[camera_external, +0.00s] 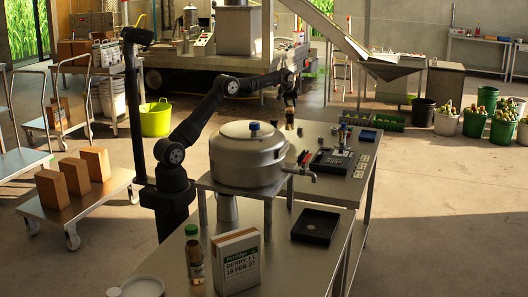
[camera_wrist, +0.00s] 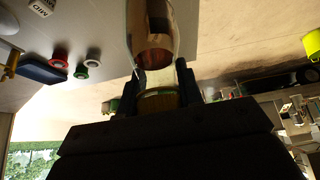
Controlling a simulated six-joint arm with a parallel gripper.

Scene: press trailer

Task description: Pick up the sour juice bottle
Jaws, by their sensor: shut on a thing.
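My gripper (camera_external: 289,98) is at the end of the outstretched arm, beyond the large metal pot. It is shut on a small clear bottle (camera_external: 290,118) with brownish contents, held near the far table's left edge. In the wrist view the bottle (camera_wrist: 151,45) sits between the two dark fingers, held near its neck, with a yellowish cap end close to the gripper. No label on it is readable, so I cannot tell whether it is the sour juice.
The metal pot (camera_external: 247,160) with a spout stands on a raised stand beside my arm. A labelled carton (camera_external: 236,262) and a black tray (camera_external: 315,227) are on the front table. A dark device (camera_external: 331,162) and small items occupy the far table. Concrete floor lies left of it.

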